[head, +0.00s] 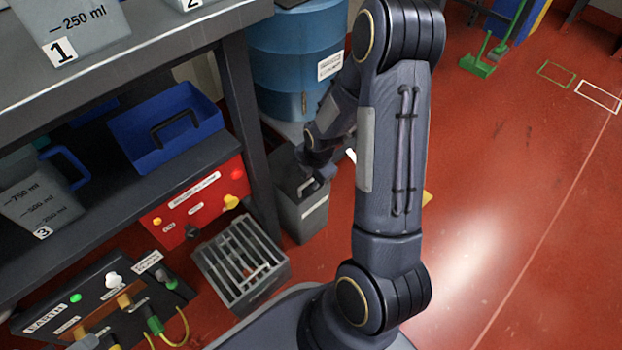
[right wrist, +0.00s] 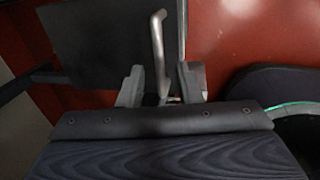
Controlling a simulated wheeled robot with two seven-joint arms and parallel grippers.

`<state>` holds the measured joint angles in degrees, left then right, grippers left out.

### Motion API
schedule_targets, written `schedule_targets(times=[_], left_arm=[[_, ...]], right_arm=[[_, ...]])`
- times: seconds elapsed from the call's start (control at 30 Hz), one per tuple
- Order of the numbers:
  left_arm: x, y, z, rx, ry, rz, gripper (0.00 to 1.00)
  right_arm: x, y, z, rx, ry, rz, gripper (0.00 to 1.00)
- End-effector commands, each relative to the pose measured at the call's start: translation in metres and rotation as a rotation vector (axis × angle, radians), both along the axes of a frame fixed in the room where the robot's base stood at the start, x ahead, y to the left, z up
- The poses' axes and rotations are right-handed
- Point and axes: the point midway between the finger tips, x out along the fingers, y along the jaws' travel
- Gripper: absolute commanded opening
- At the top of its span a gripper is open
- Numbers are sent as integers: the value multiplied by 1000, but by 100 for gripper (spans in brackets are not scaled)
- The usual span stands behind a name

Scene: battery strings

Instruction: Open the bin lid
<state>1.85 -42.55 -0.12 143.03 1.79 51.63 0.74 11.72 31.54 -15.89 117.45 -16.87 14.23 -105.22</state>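The small grey bin (head: 303,214) stands on the red floor beside the shelf leg, with a pale label on its front. Its top looks closed, with a handle (head: 306,187) on it; my right gripper (head: 318,170) is over its right part and hides some of it. In the right wrist view a light metal handle (right wrist: 157,40) rises between the two fingers of my right gripper (right wrist: 161,82). The fingers are apart, with gaps showing beside the handle. The dark lid surface (right wrist: 100,40) lies beyond them. My left gripper is not in view.
A blue drum (head: 295,60) stands behind the bin. A shelf (head: 110,210) with a blue tray (head: 165,145) and measuring jugs is at left. A grey slatted crate (head: 240,262) sits in front of the bin. The red floor at right is mostly clear.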

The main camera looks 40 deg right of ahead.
Motion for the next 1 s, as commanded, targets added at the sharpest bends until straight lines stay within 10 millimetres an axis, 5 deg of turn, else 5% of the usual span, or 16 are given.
schedule_targets(times=[0.23,0.5,1.0], left_arm=[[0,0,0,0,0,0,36],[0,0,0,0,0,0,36],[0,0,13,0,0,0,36]], right_arm=[[0,0,-1,0,0,0,32],[0,0,-1,0,1,0,0],[3,1,10,-2,34,0,0]])
